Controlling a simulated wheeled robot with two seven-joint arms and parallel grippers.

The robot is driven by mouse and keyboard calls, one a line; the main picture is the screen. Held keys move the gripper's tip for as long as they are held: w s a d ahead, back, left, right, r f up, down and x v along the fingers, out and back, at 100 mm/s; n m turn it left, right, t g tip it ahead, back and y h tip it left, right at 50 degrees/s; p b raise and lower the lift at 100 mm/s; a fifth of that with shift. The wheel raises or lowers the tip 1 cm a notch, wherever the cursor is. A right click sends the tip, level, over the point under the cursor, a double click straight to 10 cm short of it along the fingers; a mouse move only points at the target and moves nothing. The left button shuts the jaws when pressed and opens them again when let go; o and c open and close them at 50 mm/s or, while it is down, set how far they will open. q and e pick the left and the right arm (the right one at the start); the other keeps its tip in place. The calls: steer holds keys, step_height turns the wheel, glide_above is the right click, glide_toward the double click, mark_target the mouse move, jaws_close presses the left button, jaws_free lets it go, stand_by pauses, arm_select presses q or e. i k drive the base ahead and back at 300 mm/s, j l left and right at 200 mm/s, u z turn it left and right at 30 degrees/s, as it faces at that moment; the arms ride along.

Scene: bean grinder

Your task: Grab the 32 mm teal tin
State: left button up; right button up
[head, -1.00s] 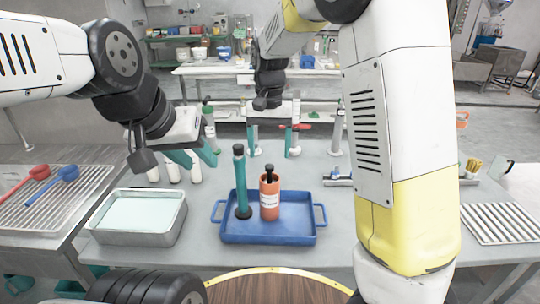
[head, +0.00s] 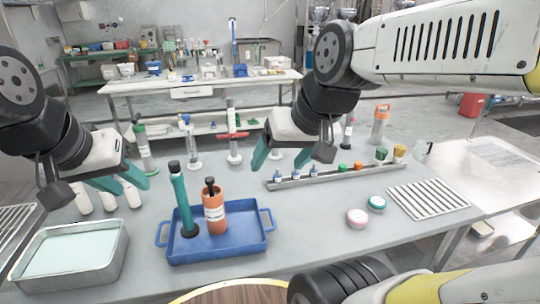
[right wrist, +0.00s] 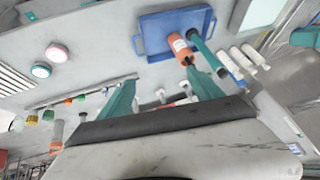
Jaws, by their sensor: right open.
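The teal tin (head: 376,203) is a small round tin with a pale lid, on the grey table right of centre, behind and right of a pink tin (head: 356,218). Both also show at the left of the right wrist view, teal (right wrist: 41,71) and pink (right wrist: 57,52). My right gripper (head: 278,164) is open and empty, above the table to the left of and farther back than the teal tin. My left gripper (head: 132,185) looks open and empty, over the left side of the table, far from the tins.
A blue tray (head: 222,245) holds a teal grinder and an orange bottle (head: 214,212). A rack (head: 322,176) with small vials stands behind the tins; a ribbed white mat (head: 428,198) lies to their right. A metal basin (head: 72,250) is at left.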

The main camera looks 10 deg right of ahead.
mark_target(377, 204)
steer(key=z, duration=1.6)
steer(key=i+l+u, duration=0.2)
steer(key=l+u, duration=0.25)
steer(key=i+l+u, duration=0.2)
steer(key=u, duration=0.3)
steer(key=l, duration=0.1)
